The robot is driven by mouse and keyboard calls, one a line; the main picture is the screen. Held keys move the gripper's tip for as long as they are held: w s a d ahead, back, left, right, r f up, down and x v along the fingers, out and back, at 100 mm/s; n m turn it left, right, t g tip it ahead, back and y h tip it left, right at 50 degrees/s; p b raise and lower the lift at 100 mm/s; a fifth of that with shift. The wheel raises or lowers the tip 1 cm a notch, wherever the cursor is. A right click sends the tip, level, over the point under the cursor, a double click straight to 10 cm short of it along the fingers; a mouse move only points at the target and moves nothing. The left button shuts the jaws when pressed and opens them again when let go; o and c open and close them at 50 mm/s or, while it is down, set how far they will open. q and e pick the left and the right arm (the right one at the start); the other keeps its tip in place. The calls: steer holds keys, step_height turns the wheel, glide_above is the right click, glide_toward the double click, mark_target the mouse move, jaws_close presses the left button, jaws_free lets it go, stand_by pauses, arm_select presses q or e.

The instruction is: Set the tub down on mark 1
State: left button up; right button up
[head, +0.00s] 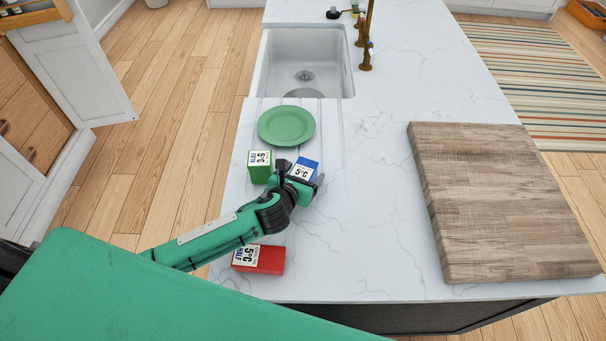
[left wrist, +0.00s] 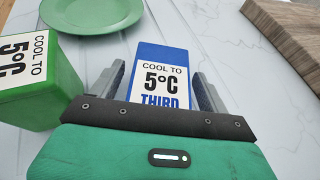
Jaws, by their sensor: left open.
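A blue tub (head: 308,164) with a white label stands on the white counter. In the left wrist view the blue tub (left wrist: 160,56) reads "COOL TO 5°C THIRD". My left gripper (head: 300,181) is open, with one finger on each side of the blue tub; its lower part is hidden by the gripper. The fingers also show in the left wrist view (left wrist: 160,88), with the tub between them. A green tub (head: 259,166) stands just left of it. A red tub (head: 262,260), labelled "HALF", sits nearer me. I cannot make out any numbered mark. My right gripper is out of view.
A green plate (head: 286,125) lies behind the tubs, in front of the sink (head: 305,65). A thick wooden board (head: 500,200) covers the counter's right side. The counter between the tubs and the board is clear. The counter's left edge is close to the tubs.

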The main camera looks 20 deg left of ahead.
arm_select(q)
steer(key=shift+c, duration=0.2)
steer(key=c, duration=1.1)
steer(key=shift+c, duration=1.1)
steer(key=shift+w+r, duration=0.1)
